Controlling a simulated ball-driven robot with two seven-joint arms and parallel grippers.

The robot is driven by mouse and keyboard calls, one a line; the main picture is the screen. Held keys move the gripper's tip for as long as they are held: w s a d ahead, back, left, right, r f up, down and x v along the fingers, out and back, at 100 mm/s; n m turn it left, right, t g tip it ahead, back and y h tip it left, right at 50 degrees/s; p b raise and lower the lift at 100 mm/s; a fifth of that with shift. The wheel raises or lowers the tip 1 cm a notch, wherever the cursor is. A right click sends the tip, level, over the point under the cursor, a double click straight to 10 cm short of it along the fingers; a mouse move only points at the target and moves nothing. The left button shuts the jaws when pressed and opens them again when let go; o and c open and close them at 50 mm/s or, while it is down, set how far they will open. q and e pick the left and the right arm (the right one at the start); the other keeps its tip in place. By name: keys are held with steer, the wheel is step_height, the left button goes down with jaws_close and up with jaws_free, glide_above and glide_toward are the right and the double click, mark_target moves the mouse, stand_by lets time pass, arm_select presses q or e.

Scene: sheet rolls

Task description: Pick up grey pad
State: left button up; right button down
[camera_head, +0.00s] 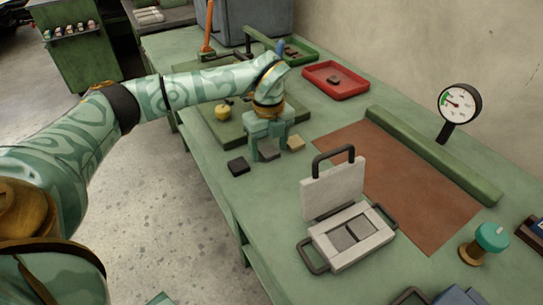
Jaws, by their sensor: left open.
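My left gripper (269,150) points down over the workbench, with its fingers apart. A small greyish-brown pad (270,153) shows between and just behind the fingers, partly hidden by them; I cannot tell whether they touch it. A dark, nearly black pad (238,166) lies to the left of the gripper near the bench's front edge. A tan pad (296,143) lies just to its right. My right gripper is not in view.
An open pale hinged press (332,190) with dark handles stands to the right, with grey squares inside. A brown mat (425,205) and a long green bar (430,150) lie behind it. A red tray (350,92) and a yellow round object (222,112) are farther back.

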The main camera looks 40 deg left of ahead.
mark_target(269, 151)
arm_select(q)
steer(key=c, duration=1)
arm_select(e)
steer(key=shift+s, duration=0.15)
arm_select(q)
steer(key=shift+c, duration=0.2)
